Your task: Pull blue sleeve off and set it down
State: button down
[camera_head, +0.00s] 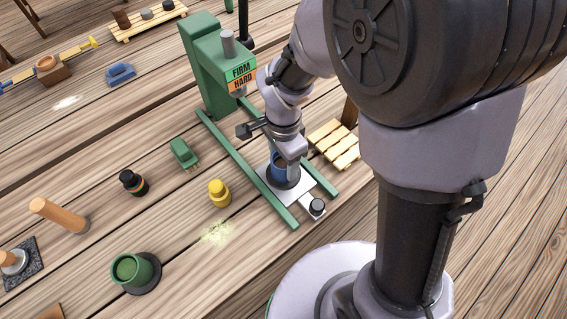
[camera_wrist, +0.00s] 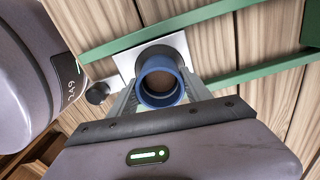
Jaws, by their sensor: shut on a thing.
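The blue sleeve (camera_wrist: 161,83) is a short, open-topped ring. It stands on a dark round base on a white plate (camera_wrist: 121,60). In the head view the blue sleeve (camera_head: 277,168) shows just below my gripper (camera_head: 288,160), partly hidden by it. In the wrist view my gripper (camera_wrist: 164,98) has one finger on each side of the sleeve and is shut on it. A brownish surface shows down inside the ring. I cannot tell whether the sleeve is clear of the dark base.
A green press (camera_head: 212,75) labelled FIRM and HARD stands behind, its green rails flanking the plate. A black knob (camera_head: 317,207) is at the plate's front corner. A yellow weight (camera_head: 219,193), a green block (camera_head: 184,152) and a green cup (camera_head: 131,269) stand to the left. A slatted rack (camera_head: 334,144) is at right.

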aim_at(283, 165)
jog(key=shift+r+p, duration=0.95)
jog(key=shift+r, duration=0.4)
jog(key=shift+r+p, duration=1.6)
jog(key=shift+r, duration=0.5)
jog(key=shift+w+f, duration=0.1)
